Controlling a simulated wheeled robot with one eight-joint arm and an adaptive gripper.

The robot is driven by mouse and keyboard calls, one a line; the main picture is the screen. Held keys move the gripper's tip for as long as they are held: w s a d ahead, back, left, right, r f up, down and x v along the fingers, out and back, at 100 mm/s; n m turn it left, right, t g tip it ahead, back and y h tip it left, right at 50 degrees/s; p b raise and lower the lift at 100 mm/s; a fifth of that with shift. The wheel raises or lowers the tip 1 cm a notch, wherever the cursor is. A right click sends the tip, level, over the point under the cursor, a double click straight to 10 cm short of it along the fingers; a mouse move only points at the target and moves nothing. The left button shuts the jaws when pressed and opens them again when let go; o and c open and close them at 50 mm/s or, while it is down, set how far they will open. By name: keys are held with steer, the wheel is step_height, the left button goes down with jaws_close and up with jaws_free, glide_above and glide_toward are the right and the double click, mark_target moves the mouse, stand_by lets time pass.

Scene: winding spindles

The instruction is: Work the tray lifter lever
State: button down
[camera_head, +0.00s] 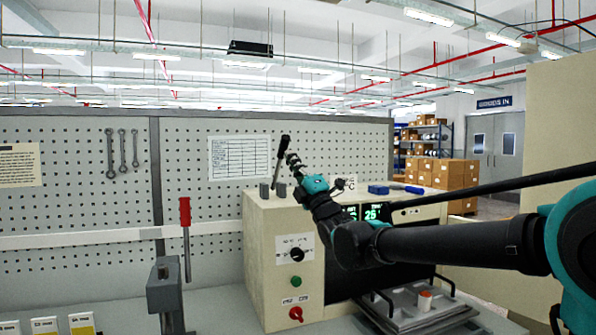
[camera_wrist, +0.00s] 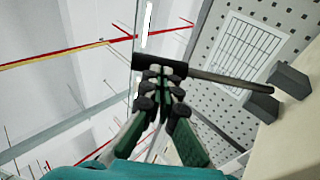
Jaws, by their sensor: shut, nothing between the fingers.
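A lever (camera_head: 284,144) with a black grip and a thin metal shaft stands nearly upright on top of the cream machine, leaning slightly right. In the wrist view the same lever (camera_wrist: 222,83) lies across the picture at my fingertips. My gripper (camera_head: 292,158) is shut and empty, right beside the black grip. In the wrist view my gripper (camera_wrist: 160,76) has its tips together over the grip's lower edge; I cannot tell whether they touch it.
The cream machine (camera_head: 257,245) has a dial, a green button, a red knob and lit displays. Small dark blocks (camera_head: 264,191) flank the lever's base. A metal tray (camera_head: 412,302) holds a small cup (camera_head: 424,300) at lower right. A pegboard (camera_head: 80,200) stands behind.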

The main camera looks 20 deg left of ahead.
steer(key=shift+w+a+r, duration=0.2)
steer(key=shift+a+r, duration=0.05)
steer(key=shift+r, duration=0.05)
